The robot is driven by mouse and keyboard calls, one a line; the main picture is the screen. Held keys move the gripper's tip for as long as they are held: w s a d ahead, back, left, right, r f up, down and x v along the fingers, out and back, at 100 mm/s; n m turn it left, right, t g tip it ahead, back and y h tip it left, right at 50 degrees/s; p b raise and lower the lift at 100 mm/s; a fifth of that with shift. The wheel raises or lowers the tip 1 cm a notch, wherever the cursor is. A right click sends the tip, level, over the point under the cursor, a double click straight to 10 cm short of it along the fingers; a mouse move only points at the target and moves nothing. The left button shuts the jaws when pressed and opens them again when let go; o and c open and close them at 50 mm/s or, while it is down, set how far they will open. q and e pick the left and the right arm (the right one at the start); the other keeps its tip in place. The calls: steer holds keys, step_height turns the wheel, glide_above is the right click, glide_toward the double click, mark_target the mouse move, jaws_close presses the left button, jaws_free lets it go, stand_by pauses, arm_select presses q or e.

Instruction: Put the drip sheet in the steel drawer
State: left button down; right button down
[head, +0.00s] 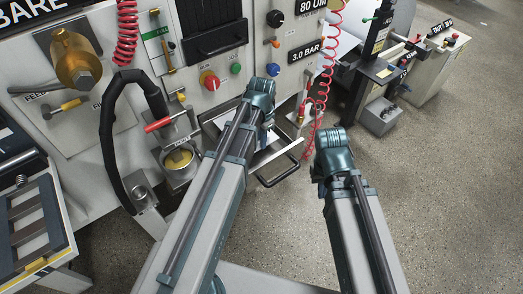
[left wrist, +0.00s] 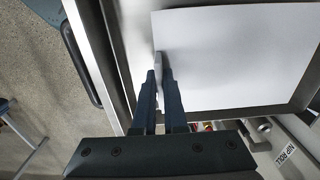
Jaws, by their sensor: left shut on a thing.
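The drip sheet (left wrist: 240,55) is a flat white sheet in the left wrist view, lying over the steel drawer (left wrist: 135,28), whose grey floor and walls show around it. My left gripper (left wrist: 161,60) is shut on the sheet's left edge. In the head view the open drawer (head: 283,158) stands out from the machine's front with its black handle toward me. My left wrist (head: 262,92) is above it and hides its own fingers and most of the sheet. My right wrist (head: 330,145) is to the right of the drawer, apart from it; its fingers are hidden.
A red coiled hose (head: 324,80) hangs right of the drawer. A black-framed stand (head: 372,75) is further right. Floor is free at the right.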

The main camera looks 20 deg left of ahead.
arm_select(q)
steer(key=shift+f+b, duration=1.95)
steer(key=shift+r, duration=0.15)
steer(key=c, duration=1)
jaws_free()
step_height(320, 180, up, 12)
steer(key=p, duration=1.2)
steer(key=s+d+n, duration=0.1)
steer(key=s+d, duration=0.2)
steer(key=s, duration=0.1)
steer(key=s+d+n, duration=0.1)
steer(key=s+d, duration=0.3)
steer(key=s, duration=0.1)
steer(key=s+d+n+y, duration=0.1)
steer(key=s+d, duration=0.2)
steer(key=s, duration=0.2)
steer(key=shift+s+d+r+n, duration=0.15)
steer(key=shift+d+n, duration=0.1)
steer(key=shift+n, duration=0.15)
